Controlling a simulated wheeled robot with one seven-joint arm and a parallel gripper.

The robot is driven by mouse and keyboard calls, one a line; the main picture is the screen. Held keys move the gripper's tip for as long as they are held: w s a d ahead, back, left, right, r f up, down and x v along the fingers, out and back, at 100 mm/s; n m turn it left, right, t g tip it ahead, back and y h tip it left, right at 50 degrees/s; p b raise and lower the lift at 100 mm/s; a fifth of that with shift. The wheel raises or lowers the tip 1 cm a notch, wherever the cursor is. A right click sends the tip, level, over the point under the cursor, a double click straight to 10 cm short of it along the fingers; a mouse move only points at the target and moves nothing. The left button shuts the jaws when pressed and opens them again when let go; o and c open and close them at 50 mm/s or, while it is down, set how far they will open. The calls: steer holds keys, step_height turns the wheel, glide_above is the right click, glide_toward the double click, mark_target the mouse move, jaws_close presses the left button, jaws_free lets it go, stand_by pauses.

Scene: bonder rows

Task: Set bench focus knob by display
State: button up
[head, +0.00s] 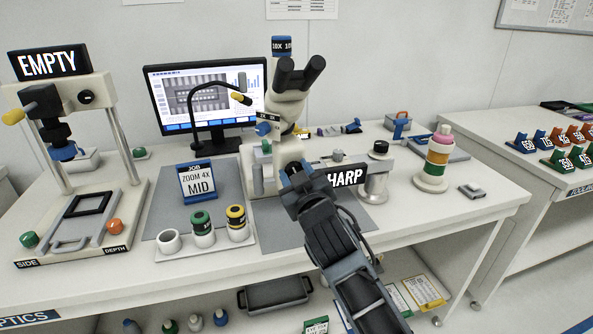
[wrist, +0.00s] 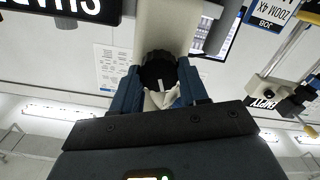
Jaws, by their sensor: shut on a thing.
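The microscope (head: 287,105) stands on the bench, cream with black eyepieces. Its black focus knob (wrist: 157,68), with a pale mark, sits between the blue fingers of my gripper (wrist: 162,92) in the wrist view. My gripper is shut on the knob. In the head view my gripper (head: 292,178) is at the front of the microscope and hides the knob. The black display (head: 346,175) beside it shows "HARP", its left end covered by my arm; it is upside down and cut off in the wrist view (wrist: 65,8). The job card (head: 198,182) reads "ZOOM 4X MID".
A rack (head: 180,252) with several round parts stands front left of the microscope. A stand with an "EMPTY" sign (head: 48,63) is at the far left. A monitor (head: 168,120) and bent lamp are behind. A stack of coloured rings (head: 436,160) stands right.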

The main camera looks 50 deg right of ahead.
steer(key=shift+a+n+p, duration=0.1)
steer(key=shift+n+p, duration=0.3)
steer(key=shift+n, duration=0.8)
steer(key=o, duration=1.1)
steer(key=shift+c, duration=0.2)
steer(key=b+v, duration=0.2)
steer(key=v, duration=0.5)
steer(key=shift+s+a, duration=0.2)
steer(key=shift+s, duration=0.1)
